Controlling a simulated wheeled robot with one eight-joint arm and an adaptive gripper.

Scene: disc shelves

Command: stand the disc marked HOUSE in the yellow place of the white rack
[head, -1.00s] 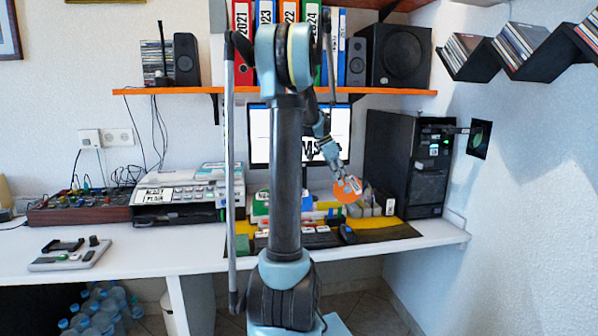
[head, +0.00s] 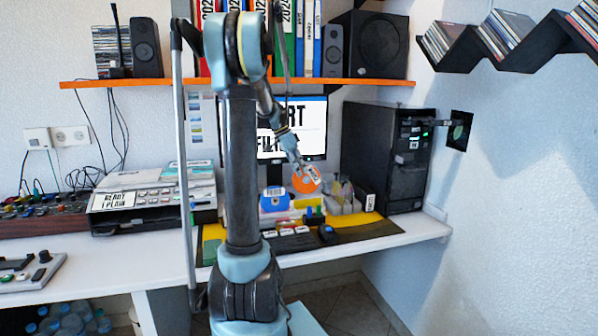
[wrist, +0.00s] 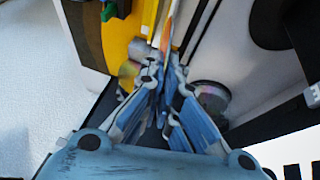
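An orange disc (head: 306,180) with a small white label is held at its edge in my gripper (head: 301,167); the label is too small to read. In the wrist view the gripper (wrist: 167,75) is closed on the disc (wrist: 168,32), which shows nearly edge-on. The disc is in the air above the right part of the desk, in front of the monitor. Below and left of it is a low white holder (head: 268,213), apparently the white rack, with a blue labelled item (head: 272,199) at it. Its yellow place cannot be made out clearly.
A yellow and dark mat (head: 372,229) lies under the keyboard (head: 291,241) and mouse (head: 327,235). Grey holders (head: 342,197) stand right of the disc. The monitor (head: 312,128) is behind and a black computer tower (head: 385,155) is at right. Clear discs (wrist: 212,97) show in the wrist view.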

